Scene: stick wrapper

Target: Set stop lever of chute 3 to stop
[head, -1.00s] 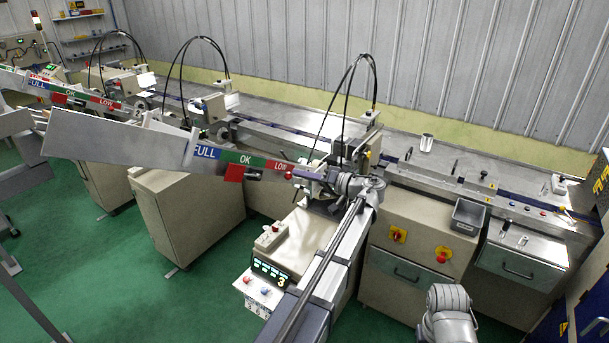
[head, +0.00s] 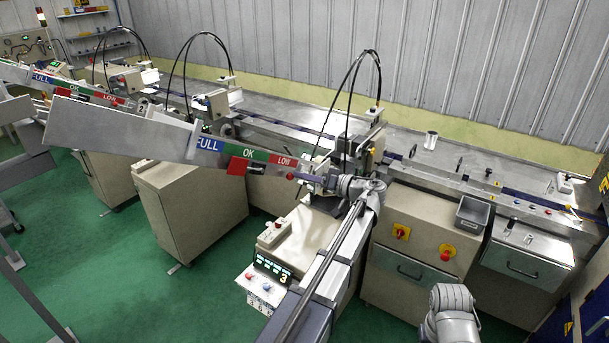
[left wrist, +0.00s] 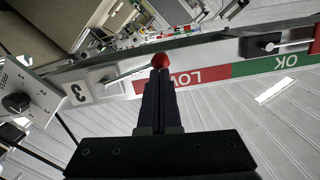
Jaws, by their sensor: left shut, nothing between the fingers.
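The chute 3 side carries a blue, green and red FULL/OK/LOW strip (head: 245,154). In the left wrist view the number 3 plate (left wrist: 77,92) sits left of a thin lever rod (left wrist: 128,74) ending in a red ball knob (left wrist: 160,61). The knob also shows in the head view (head: 290,176), just under the LOW end of the strip. My left gripper (head: 295,177) is shut and empty; its fingertips (left wrist: 158,72) are right at the knob, and I cannot tell whether they touch it. My right gripper is out of view.
A grey chute panel (head: 115,130) runs left from the strip. Green floor (head: 110,275) is open at the lower left.

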